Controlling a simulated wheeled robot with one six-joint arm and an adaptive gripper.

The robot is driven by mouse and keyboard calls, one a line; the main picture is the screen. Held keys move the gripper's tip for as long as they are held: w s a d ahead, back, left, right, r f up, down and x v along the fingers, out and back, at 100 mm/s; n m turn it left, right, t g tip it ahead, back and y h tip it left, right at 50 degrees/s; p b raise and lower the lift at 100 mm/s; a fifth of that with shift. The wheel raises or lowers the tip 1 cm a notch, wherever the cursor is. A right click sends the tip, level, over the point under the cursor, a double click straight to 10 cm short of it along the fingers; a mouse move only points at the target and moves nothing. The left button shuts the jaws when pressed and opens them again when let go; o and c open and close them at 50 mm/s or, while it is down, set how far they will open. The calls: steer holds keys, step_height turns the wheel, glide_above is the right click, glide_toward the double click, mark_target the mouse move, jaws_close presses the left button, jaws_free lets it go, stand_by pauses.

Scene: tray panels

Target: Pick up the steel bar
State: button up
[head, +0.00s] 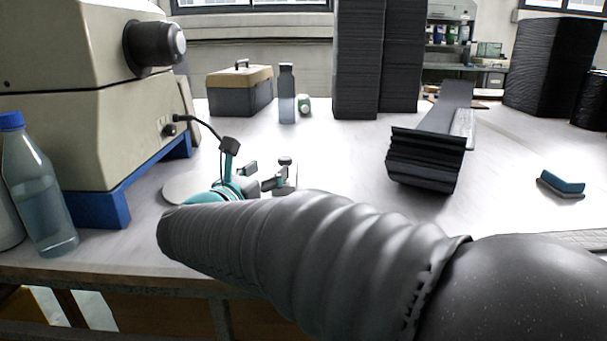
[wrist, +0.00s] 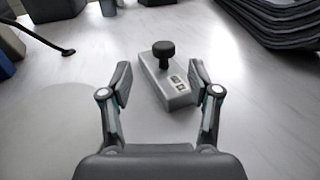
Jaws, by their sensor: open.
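A grey metal block with a black knob on top, which I take to be the steel bar (wrist: 168,88), lies on the table just ahead of my gripper (wrist: 161,80) in the wrist view. A small square marking shows on its near end. My gripper is open, with one finger on each side of the block's near part and nothing held. I cannot tell whether either finger touches it. In the head view the bar (head: 290,180) shows just right of my gripper (head: 262,178), and my arm hides part of the area.
A beige machine (head: 75,120) on a blue base and a water bottle (head: 40,190) stand at left. A toolbox (head: 240,90), a dark bottle (head: 287,95) and stacked black trays (head: 375,60) stand behind. More black trays (head: 425,160) and a blue brush (head: 562,183) are right.

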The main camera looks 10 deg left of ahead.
mark_target(282, 160)
steer(key=shift+w+d+r+p, duration=0.1)
steer(key=shift+w+d+p, duration=0.2)
steer(key=shift+w, duration=0.95)
steer(key=shift+w+d+f+p, duration=0.15)
steer(key=shift+w+d, duration=0.1)
steer(key=shift+w, duration=1.05)
steer(key=shift+w+d+r+p, duration=0.15)
steer(key=shift+w+d+p, duration=0.15)
steer(key=shift+w, duration=0.95)
steer(key=shift+c, duration=0.3)
jaws_close()
